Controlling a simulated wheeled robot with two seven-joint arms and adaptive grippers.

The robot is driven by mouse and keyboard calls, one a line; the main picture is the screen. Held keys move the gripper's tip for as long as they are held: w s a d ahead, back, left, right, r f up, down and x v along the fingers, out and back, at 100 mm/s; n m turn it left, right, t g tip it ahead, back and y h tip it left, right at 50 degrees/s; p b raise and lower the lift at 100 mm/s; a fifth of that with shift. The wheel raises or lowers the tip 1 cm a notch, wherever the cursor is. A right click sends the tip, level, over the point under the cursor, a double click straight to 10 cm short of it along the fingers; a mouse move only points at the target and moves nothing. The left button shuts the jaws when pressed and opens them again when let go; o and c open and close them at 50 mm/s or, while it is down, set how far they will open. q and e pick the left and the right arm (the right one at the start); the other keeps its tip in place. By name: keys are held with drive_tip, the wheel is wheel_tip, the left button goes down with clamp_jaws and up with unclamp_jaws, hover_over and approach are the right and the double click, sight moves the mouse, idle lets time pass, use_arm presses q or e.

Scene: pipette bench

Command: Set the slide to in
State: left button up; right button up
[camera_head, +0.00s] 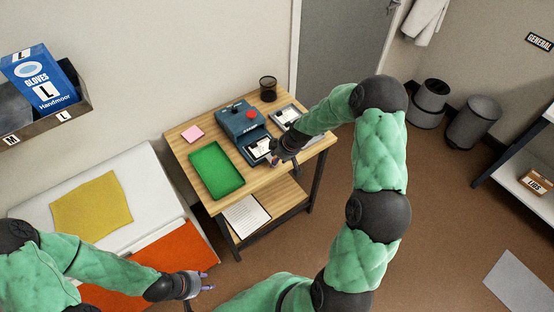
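A blue-grey device (238,122) with a red knob on top stands on the wooden table. Its slide (257,149), bearing a pale piece, sticks out at the front, toward the lower right. My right gripper (279,160) is beside the slide's right side, pointing down. Whether it touches the slide, and whether its fingers are open or shut, I cannot tell; the hand and arm hide part of it. My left gripper (207,281) is open and empty, low in the view, over the area near the orange cloth, well away from the device.
A green tray (216,170), a pink note pad (192,133), a black mesh cup (268,88) and a grey tray (286,114) surround the device on the wooden table (187,158). Papers lie on the shelf below.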

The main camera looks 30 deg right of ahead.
sight(258, 144)
drive_tip(key=shift+w+f, duration=0.15)
drive_tip(key=shift+f, duration=0.25)
drive_tip(key=shift+a, duration=0.1)
clamp_jaws()
drive_tip(key=w, duration=0.3)
drive_tip(key=w+b, duration=0.1)
drive_tip(key=w, duration=0.3)
drive_tip(key=w+b, duration=0.1)
drive_tip(key=w, duration=0.2)
drive_tip(key=shift+w+a+f, duration=0.1)
drive_tip(key=shift+w+a, duration=0.2)
drive_tip(key=shift+a, duration=0.1)
drive_tip(key=shift+w, duration=0.35)
drive_tip(key=shift+w+r, duration=0.1)
drive_tip(key=shift+r, duration=0.1)
